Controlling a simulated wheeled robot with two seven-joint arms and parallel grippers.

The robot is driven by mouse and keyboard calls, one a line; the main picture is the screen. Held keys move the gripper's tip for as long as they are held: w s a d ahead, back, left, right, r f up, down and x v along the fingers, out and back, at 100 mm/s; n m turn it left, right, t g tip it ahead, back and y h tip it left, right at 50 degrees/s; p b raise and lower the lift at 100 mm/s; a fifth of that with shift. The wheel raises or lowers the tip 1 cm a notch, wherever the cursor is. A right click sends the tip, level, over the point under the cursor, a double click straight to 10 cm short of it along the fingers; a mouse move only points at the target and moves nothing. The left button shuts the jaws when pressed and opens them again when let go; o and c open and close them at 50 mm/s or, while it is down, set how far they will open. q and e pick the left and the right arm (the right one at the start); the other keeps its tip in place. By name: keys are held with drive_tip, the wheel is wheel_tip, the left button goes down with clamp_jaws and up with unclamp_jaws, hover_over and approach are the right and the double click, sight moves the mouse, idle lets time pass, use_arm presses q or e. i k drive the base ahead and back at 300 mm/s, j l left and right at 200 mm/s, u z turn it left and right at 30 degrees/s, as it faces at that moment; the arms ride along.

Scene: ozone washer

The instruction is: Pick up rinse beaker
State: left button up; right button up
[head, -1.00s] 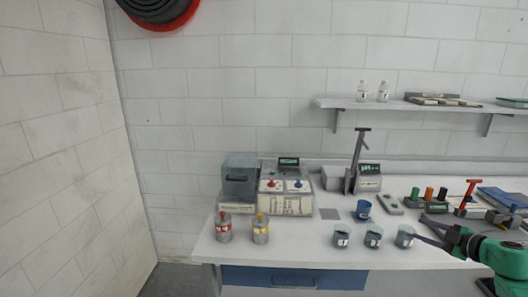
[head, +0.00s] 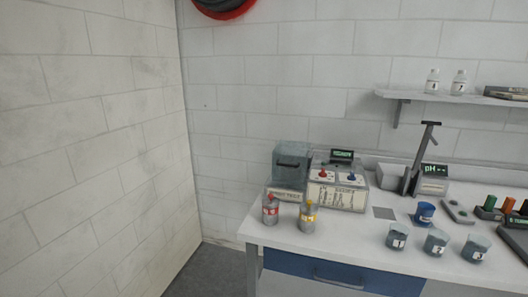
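A deep blue beaker (head: 424,213) stands upright on the bench, in front of the pH meter. No label reading rinse can be made out. In front of it are three grey-blue beakers with white labels: beaker 1 (head: 397,236), beaker 2 (head: 436,242) and a third beaker (head: 475,248) at the right. Neither of my grippers is clearly in view, and nothing is seen held.
The white bench (head: 345,236) has a blue drawer (head: 330,272) below. A red-topped bottle (head: 270,210) and a yellow-topped bottle (head: 309,217) stand at its left. Behind are a washer unit (head: 338,190) and the pH meter (head: 433,181). A shelf (head: 450,97) hangs above.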

sight(425, 212)
drive_tip(key=z, duration=1.35)
